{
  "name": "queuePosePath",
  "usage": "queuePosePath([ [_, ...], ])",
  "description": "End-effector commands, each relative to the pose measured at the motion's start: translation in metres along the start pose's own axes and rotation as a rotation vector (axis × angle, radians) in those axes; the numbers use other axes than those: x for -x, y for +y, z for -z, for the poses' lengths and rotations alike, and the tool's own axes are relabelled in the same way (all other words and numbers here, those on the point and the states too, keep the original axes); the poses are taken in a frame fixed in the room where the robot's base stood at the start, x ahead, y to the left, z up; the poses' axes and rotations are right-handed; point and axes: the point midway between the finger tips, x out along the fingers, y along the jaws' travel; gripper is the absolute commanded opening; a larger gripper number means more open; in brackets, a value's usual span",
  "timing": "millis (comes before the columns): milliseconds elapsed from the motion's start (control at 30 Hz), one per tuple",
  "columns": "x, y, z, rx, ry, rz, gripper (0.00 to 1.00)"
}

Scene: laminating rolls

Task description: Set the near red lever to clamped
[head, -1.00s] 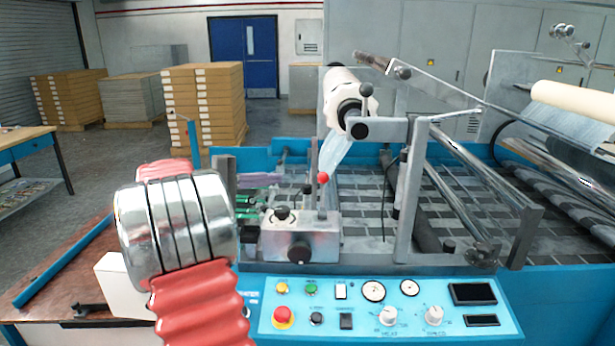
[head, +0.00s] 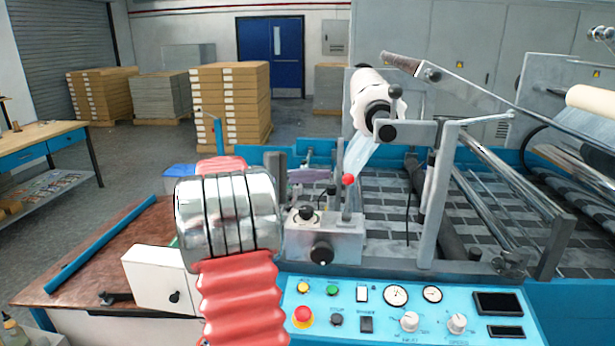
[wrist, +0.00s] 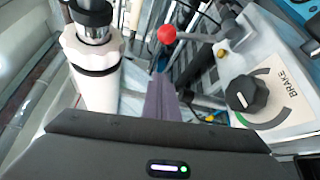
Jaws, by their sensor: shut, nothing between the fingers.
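The red-knobbed lever (head: 348,180) stands roughly upright on the grey control block (head: 345,243) of the laminator. In the wrist view its red ball (wrist: 167,34) is above my fingertips, with its rod running right toward the block. My gripper (wrist: 160,78) shows as purple fingers, closed together and empty. In the head view the purple fingers (head: 312,175) are partly hidden by my arm and the machine, left of the lever. I see a gap between fingers and lever in the wrist view; contact cannot be confirmed in the head view.
A black knob marked BRAKE (wrist: 246,94) is right of my fingers. A white film roll (wrist: 92,70) with its shaft is close on the left. The blue button panel (head: 385,315) lies in front of the block. A dark-knobbed lever (head: 395,92) is by the roll.

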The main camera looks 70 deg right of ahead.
Motion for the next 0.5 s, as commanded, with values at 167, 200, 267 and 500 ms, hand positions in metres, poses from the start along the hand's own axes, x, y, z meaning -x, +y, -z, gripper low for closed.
queuePosePath([
  [167,-0.029,0.0,0.0,0.0,-0.001,0.0,0.0],
  [200,-0.035,0.0,0.0,0.001,-0.002,0.0,0.0],
  [267,-0.044,-0.001,0.0,0.001,-0.002,0.0,0.0],
  [500,-0.041,0.0,-0.021,0.0,0.002,0.0,0.0],
])
